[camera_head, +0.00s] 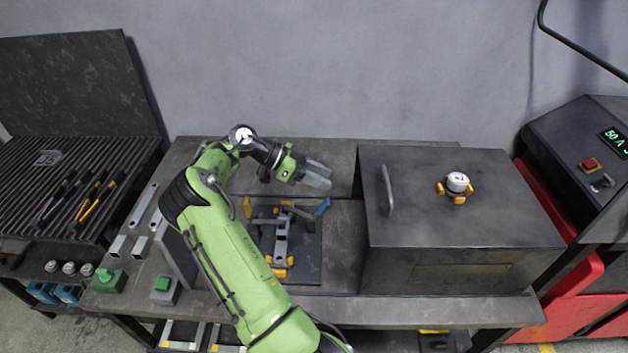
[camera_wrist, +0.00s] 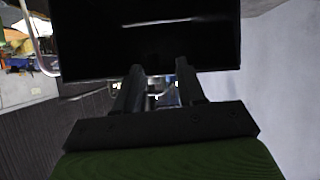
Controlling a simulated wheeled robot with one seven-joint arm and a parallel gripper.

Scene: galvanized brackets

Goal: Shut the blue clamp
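The blue clamp (camera_head: 322,207) is at the right rear of a dark fixture plate (camera_head: 308,262) on the workbench. Its blue handle slants up to the right; its lower part is small and hard to make out. A grey metal bracket (camera_head: 281,240) lies in the fixture. A yellow clamp (camera_head: 247,208) stands at the left rear, and other yellow parts (camera_head: 280,267) sit at the front. My gripper (camera_head: 322,176) is above and behind the blue clamp, apart from it, pointing right. In the wrist view my two fingers (camera_wrist: 160,80) are spread, with no held thing visible between them.
A green button box (camera_head: 163,289) is at the front left. My arm hides part of the fixture's left side. Bare bench (camera_head: 338,165) lies behind the fixture.

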